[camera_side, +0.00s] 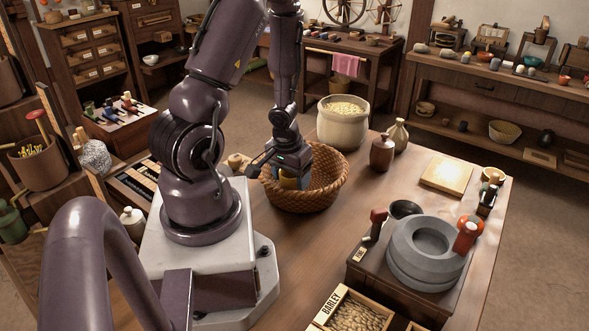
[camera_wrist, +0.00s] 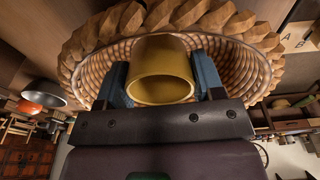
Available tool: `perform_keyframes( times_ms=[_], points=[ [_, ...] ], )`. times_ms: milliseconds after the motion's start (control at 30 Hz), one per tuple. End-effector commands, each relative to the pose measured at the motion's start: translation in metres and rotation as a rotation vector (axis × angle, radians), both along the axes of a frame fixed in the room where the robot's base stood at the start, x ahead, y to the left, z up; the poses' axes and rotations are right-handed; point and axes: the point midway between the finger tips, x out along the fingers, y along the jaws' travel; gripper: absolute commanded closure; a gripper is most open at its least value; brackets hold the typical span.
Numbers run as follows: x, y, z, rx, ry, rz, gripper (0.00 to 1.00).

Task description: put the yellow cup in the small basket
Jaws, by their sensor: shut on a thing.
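The yellow cup (camera_wrist: 161,68) is held between the two blue fingers of my gripper (camera_wrist: 162,85) in the wrist view, its open mouth facing the camera. In the side view my gripper (camera_side: 291,180) is over the small basket (camera_side: 318,197), with the yellow cup (camera_side: 289,183) showing low between the fingers, inside the basket's rim. The woven brown basket stands on the wooden table and also shows around the cup in the wrist view (camera_wrist: 85,45). I cannot tell whether the cup touches the basket's bottom.
A cream pot of grain (camera_side: 342,130) stands just behind the basket. A brown jar (camera_side: 382,153) and a pale bottle (camera_side: 398,134) are to its right. A grey stone quern (camera_side: 428,250) sits at the front right. The tabletop (camera_side: 320,240) in front of the basket is clear.

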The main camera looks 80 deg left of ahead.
Motion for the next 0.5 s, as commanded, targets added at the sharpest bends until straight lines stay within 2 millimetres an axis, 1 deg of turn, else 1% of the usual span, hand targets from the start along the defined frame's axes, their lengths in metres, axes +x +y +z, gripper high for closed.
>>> perform_keyframes(
  times_ms=[33,167,300,500],
  points=[
    [0.000,-0.001,-0.004,0.000,0.004,-0.004,0.67],
    [0.001,0.003,-0.012,0.018,0.000,-0.006,0.67],
    [0.000,0.003,-0.028,0.015,0.001,-0.004,0.67],
    [0.001,0.004,-0.037,0.021,-0.003,-0.004,0.67]
  ],
)
